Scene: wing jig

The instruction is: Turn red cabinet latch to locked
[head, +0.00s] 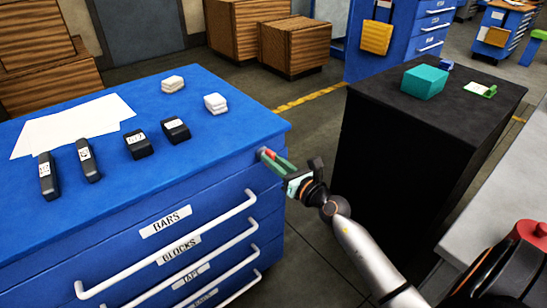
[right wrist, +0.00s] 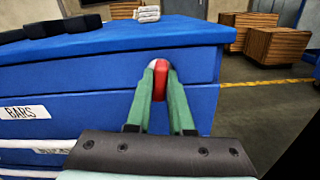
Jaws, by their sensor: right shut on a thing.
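The red latch (head: 270,154) is on the blue cabinet (head: 210,185), near the top right of its drawer front. In the right wrist view the red latch (right wrist: 160,80) stands roughly upright between green fingers, with a pale round part behind its top. My right gripper (head: 274,160) is shut on the latch, and its fingers also show in the right wrist view (right wrist: 160,88). The fingers hide the latch's sides and any lock marking. My left gripper is in neither view.
Black blocks (head: 138,144), white stacks (head: 215,103) and paper sheets (head: 75,127) lie on the cabinet top. White drawer handles (head: 200,259) stick out below the latch. A black cabinet (head: 400,150) with a teal box (head: 424,82) stands to the right, across a strip of open floor.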

